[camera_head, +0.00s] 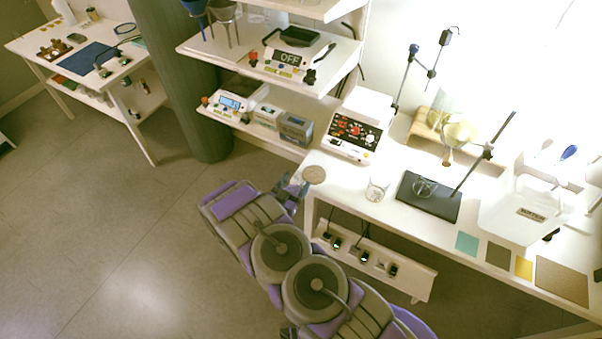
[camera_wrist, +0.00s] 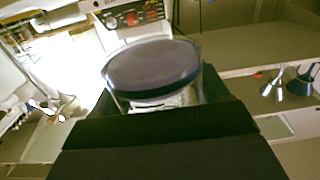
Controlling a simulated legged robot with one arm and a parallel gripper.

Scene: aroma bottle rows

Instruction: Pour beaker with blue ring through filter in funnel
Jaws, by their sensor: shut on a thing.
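My gripper (camera_head: 294,187) is shut on a glass beaker (camera_head: 313,175), held off the left front corner of the bench. In the wrist view the beaker (camera_wrist: 152,68) fills the middle, with a dark blue ring near its rim and a greyish, murky content. Its lower part is hidden behind my gripper. A pale yellowish funnel (camera_head: 458,132), apparently lined with a filter, hangs from a clamp on a stand with a dark base (camera_head: 440,207). A clear glass vessel (camera_head: 424,187) stands on that base. The held beaker is well left of the funnel and apart from it.
A second glass beaker (camera_head: 377,190) stands on the bench between my gripper and the stand. A white container (camera_head: 525,212) is right of the stand. Shelves with funnels (camera_wrist: 300,82) and a scale (camera_head: 230,103) are at the left.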

